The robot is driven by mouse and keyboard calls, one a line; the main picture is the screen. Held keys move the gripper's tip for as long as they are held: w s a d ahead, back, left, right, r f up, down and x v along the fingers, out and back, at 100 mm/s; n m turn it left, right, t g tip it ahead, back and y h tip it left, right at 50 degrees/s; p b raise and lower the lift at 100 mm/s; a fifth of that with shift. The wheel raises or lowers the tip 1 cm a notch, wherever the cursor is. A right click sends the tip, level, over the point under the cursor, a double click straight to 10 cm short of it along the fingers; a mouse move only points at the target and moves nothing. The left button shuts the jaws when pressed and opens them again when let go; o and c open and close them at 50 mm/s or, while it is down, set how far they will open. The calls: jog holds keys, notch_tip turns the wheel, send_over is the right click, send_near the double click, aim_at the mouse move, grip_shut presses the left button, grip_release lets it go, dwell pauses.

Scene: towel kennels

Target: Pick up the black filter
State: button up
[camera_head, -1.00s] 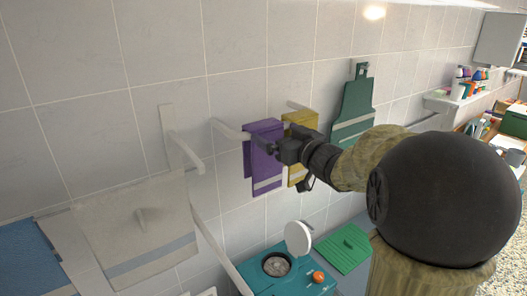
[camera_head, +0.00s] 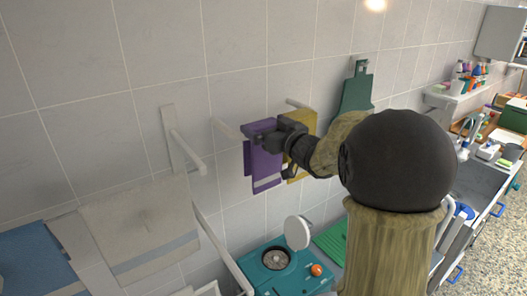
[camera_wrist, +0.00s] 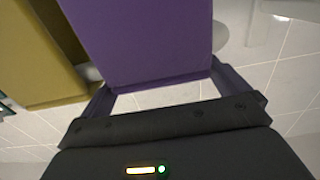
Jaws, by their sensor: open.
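I cannot make out a clearly black filter in either view. In the head view, a teal machine (camera_head: 262,279) at the bottom has a round opening with a dark rim and a greyish round insert (camera_head: 276,259); I cannot tell whether this is the filter. My gripper (camera_head: 258,137) is up by the wall, in front of a hanging purple towel (camera_head: 264,170), well above the machine. In the wrist view, my gripper (camera_wrist: 160,85) is open, its fingers apart, with the purple towel's lower edge (camera_wrist: 155,60) showing between and beyond them.
A yellow towel (camera_head: 297,122) and a green board-like piece (camera_head: 357,93) hang to the right. White rods stick out from the wall. A beige towel (camera_head: 138,228) and a blue towel (camera_head: 30,262) are at left. A round white lid (camera_head: 297,232) stands up beside the machine.

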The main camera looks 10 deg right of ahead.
jog(key=c, duration=0.9)
notch_tip(320, 180, up, 28)
jog(key=p, duration=0.4)
